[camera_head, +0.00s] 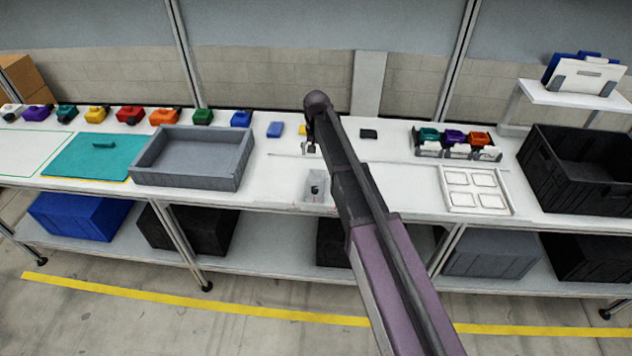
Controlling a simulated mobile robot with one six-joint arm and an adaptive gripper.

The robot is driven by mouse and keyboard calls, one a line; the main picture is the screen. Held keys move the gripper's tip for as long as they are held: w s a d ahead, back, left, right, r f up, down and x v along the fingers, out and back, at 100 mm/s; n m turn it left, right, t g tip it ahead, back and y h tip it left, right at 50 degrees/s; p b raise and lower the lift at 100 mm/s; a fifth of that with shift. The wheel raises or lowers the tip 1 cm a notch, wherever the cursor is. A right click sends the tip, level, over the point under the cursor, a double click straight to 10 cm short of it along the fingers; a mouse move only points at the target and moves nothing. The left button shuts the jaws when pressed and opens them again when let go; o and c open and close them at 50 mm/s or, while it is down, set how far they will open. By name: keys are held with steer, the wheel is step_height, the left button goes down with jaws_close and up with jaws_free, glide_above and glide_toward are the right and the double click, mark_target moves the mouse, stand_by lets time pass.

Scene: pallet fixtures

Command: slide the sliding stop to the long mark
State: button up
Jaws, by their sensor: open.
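My gripper (309,149) is small in the head view. It points down over the middle of the white bench, and its fingers are open with nothing seen between them. A small grey plate (309,194) lies on the bench in front of and below the gripper, apart from it. A dark knob-like piece (315,189) sits on this plate and looks like the sliding stop. A small red mark shows near it. I cannot make out which mark is the long one. My arm hides the bench just to the right of the plate.
A grey tray (190,184) stands to the left, with a teal board (75,165) beyond it. A white frame (447,201) and a black crate (574,195) are to the right. A thin rod or line (285,155) runs across the bench behind the plate. Several coloured blocks line the back.

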mark_target(317, 178)
steer(key=shift+f+b, duration=5.9)
steer(key=shift+f, duration=0.25)
